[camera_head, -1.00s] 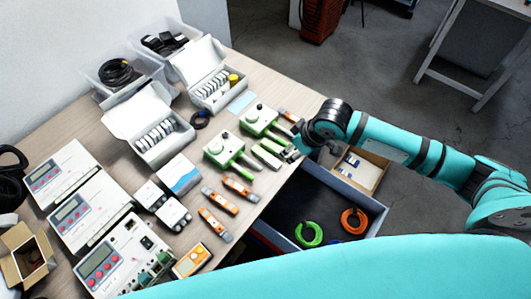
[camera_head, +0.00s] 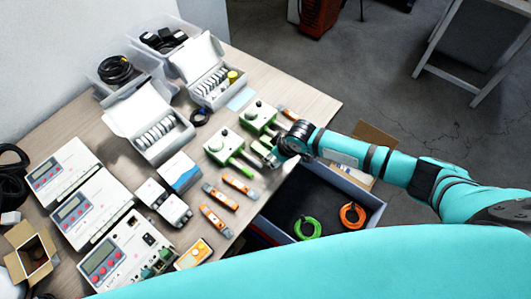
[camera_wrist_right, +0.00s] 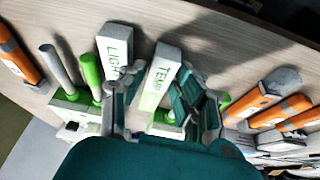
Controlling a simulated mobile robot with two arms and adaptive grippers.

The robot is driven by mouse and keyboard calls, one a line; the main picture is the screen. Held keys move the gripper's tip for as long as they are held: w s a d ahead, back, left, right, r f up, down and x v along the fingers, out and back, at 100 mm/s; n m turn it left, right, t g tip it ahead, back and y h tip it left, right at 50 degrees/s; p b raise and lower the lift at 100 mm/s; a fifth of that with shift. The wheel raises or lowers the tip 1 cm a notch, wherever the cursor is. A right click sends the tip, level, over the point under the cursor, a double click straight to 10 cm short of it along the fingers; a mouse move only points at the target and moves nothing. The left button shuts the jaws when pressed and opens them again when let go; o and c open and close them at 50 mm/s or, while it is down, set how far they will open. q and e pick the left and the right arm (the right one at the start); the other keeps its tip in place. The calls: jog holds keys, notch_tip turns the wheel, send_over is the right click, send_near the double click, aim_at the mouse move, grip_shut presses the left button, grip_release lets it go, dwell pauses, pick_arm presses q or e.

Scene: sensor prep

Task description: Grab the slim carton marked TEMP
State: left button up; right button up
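The slim white carton marked TEMP (camera_wrist_right: 163,78) in green lies on the table in the right wrist view. A similar carton marked LIGHT (camera_wrist_right: 114,52) lies just left of it. My right gripper (camera_wrist_right: 160,88) is open, with one finger on each side of the TEMP carton; one finger sits in the gap between the cartons. I cannot tell whether the fingers touch it. In the head view my right gripper (camera_head: 268,158) is low at the table's right edge and largely hides the cartons. My left gripper is not in view.
Green-handled devices (camera_head: 222,148) and orange-grey sensors (camera_head: 222,198) lie close by. Open white boxes (camera_head: 160,134) and meters (camera_head: 88,212) stand further left. A bin (camera_head: 335,190) with green and orange cable rings sits beyond the table's right edge.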

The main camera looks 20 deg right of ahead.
jog(key=shift+c, duration=0.3)
grip_shut()
